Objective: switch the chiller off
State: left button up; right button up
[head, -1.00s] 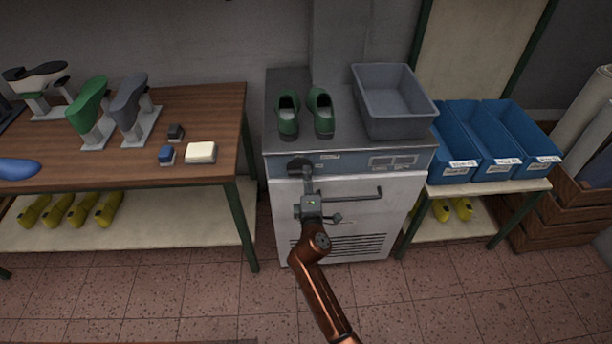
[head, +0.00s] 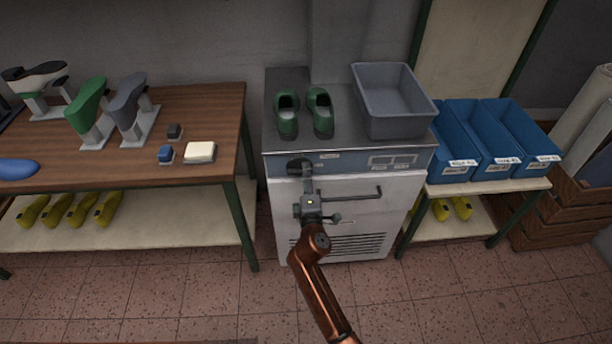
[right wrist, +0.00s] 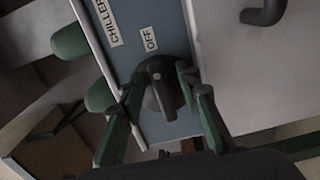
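The chiller (head: 350,215) is a pale grey cabinet with a blue-grey control strip. Its dark rotary knob (head: 299,165) is at the strip's left end, partly covered by my right gripper (head: 307,178) in the head view. In the right wrist view, the black knob (right wrist: 163,95) has a raised bar, whose lower end points away from the OFF label (right wrist: 150,38). A CHILLER label (right wrist: 108,22) is on the same strip. My right gripper (right wrist: 162,80) is open with one finger on each side of the knob; firm contact cannot be told. My left gripper is out of view.
Green shoes (head: 303,112) and a grey bin (head: 394,100) stand on the chiller. A door handle (head: 355,194) sticks out close to my right wrist. A wooden table (head: 215,110) with lasts is left; blue bins (head: 490,140) are right.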

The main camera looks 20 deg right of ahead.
jog(key=v, duration=0.7)
jog(key=shift+s, duration=0.25)
jog(key=shift+a, duration=0.1)
